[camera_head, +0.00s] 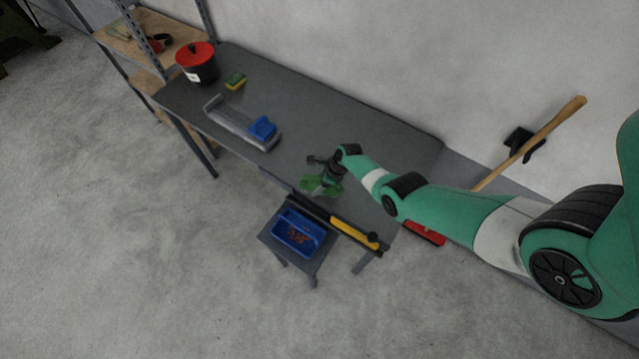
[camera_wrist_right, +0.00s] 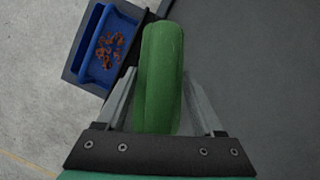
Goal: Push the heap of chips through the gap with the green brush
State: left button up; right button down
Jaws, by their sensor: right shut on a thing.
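My right gripper (camera_head: 328,172) is low over the front part of the grey table, shut on the green brush (camera_head: 312,186). In the right wrist view the brush (camera_wrist_right: 160,75) stands out between the two fingers of the gripper (camera_wrist_right: 161,85). Copper-coloured chips (camera_head: 297,236) lie in a blue bin (camera_head: 282,222) just below the table's front edge; the chips (camera_wrist_right: 109,50) and bin (camera_wrist_right: 90,62) also show in the right wrist view. I see no heap on the bare tabletop, but the brush and arm hide part of it. The gap is not clear. My left gripper is out of view.
A black bar and a yellow piece (camera_head: 352,233) lie along the front edge. The bin stands on a small stool (camera_head: 316,264). A grey tool with a blue block (camera_head: 262,128), a sponge (camera_head: 236,80) and a red-lidded pot (camera_head: 198,66) stand at the left. The table's middle is clear.

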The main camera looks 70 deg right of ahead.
aim_at(318, 178)
jog(key=shift+r+p, duration=1.8)
jog(key=shift+r, duration=0.35)
